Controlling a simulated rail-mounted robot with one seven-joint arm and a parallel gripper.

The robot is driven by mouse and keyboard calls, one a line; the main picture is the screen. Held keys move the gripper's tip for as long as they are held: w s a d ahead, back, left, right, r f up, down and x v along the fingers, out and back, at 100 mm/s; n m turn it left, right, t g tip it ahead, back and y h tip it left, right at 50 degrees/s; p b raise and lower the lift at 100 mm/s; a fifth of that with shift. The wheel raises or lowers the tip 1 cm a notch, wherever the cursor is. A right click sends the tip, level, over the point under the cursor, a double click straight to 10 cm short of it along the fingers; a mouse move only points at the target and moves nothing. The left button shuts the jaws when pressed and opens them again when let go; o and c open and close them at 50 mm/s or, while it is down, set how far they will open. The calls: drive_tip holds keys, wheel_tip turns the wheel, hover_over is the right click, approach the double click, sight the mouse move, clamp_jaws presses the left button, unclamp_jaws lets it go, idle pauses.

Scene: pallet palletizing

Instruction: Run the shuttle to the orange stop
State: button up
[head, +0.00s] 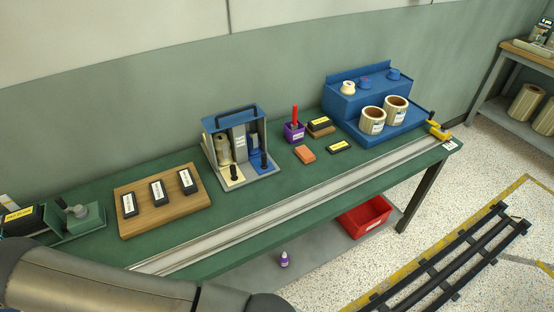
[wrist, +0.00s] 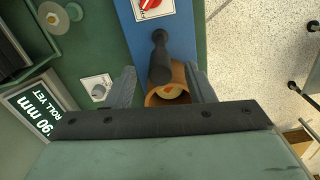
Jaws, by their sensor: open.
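The rail (head: 290,205) runs along the front of the green bench. A yellow-orange block (head: 438,131), apparently the orange stop, sits at its far right end. No shuttle is clear in the head view; my arm covers the near left end. The blue body may be the shuttle. My gripper (wrist: 162,80) is open, its fingers on either side of the handle and roll; contact cannot be told.
A wooden board (head: 140,225) with black blocks, a blue-topped stand (head: 240,113) and a blue stepped rack (head: 345,105) with rolls stand behind the rail. A red bin (head: 365,216) is below the bench. In the wrist view, a printed sign (wrist: 35,110) stands left.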

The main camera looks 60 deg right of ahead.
drive_tip(key=shift+r, duration=2.65)
drive_tip(key=s+d+r+m+b, duration=0.25)
drive_tip(key=s+d+r, duration=0.35)
drive_tip(key=d+r, duration=0.45)
drive_tip(key=s+d+r+m, duration=0.3)
drive_tip(key=s+d, duration=0.8)
drive_tip(key=s+d+f+m, duration=0.1)
drive_tip(key=s+d+f, duration=0.1)
drive_tip(key=s, duration=0.7)
drive_tip(key=s+d+f+m+b, duration=0.1)
drive_tip(key=s+d+f+m, duration=0.1)
drive_tip(key=s, duration=0.6)
drive_tip(key=s+d+f+m+t+b, duration=0.1)
drive_tip(key=s+d+f, duration=0.3)
drive_tip(key=s, duration=0.5)
drive_tip(key=shift+s+d+m, duration=0.35)
drive_tip(key=shift+d+m, duration=0.1)
drive_tip(key=shift+d, duration=0.45)
